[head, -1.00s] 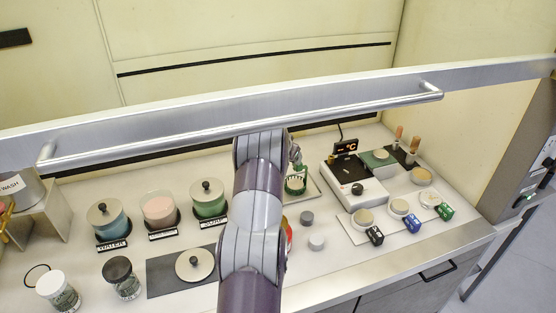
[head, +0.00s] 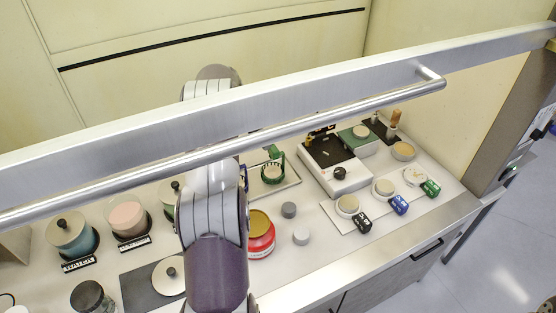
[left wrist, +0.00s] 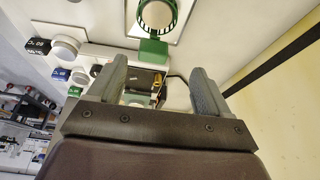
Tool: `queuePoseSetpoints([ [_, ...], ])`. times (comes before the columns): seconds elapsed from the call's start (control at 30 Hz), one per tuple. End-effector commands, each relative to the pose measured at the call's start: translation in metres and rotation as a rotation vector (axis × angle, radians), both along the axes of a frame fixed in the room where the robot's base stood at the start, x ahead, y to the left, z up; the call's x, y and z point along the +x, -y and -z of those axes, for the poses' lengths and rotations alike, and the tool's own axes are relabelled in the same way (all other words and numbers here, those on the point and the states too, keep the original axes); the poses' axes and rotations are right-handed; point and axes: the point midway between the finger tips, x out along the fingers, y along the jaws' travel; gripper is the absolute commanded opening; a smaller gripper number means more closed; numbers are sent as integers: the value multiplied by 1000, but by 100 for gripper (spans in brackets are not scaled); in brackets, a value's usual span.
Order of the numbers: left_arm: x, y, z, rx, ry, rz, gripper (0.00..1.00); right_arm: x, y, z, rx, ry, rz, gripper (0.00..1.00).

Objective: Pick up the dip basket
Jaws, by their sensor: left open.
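The dip basket (head: 272,172) is a small round green basket with a raised green handle block (head: 273,151). It sits on a pale tray (head: 292,182) at the back middle of the bench. In the left wrist view the basket (left wrist: 157,14) shows at the top as a green ring with its handle block below it. My left gripper (left wrist: 158,68) is open and empty, its fingers apart, with the handle block just beyond the fingertips. Whether they touch cannot be told. In the head view the sash and arm hide this gripper. My right gripper is not in view.
A metal sash with a bar handle (head: 340,112) crosses above the bench, and my left arm passes behind it. A hotplate (head: 345,178) stands right of the tray. A red jar (head: 260,237) is in front, with labelled jars (head: 126,216) to the left.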

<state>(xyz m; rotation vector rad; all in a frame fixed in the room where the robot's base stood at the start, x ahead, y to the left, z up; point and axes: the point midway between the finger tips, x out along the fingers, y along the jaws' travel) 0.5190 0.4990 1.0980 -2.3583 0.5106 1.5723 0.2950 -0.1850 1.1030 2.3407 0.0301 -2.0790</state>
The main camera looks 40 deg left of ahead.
Motion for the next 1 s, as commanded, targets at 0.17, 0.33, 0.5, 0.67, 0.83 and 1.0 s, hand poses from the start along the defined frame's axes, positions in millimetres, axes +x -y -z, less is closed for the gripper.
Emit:
queuePoseSetpoints([
  [0.17,4,13,28,-20,-8,44,79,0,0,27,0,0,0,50],
  [0.33,18,20,59,-21,-9,42,79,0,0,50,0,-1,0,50],
  [0.5,29,27,78,-22,-10,39,79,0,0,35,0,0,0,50],
  [0.67,40,32,106,-20,-9,38,79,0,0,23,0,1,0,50],
  [0.83,43,33,115,-18,-6,37,79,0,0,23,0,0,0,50],
  [1.0,42,33,115,-18,-7,37,62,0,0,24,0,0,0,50],
])
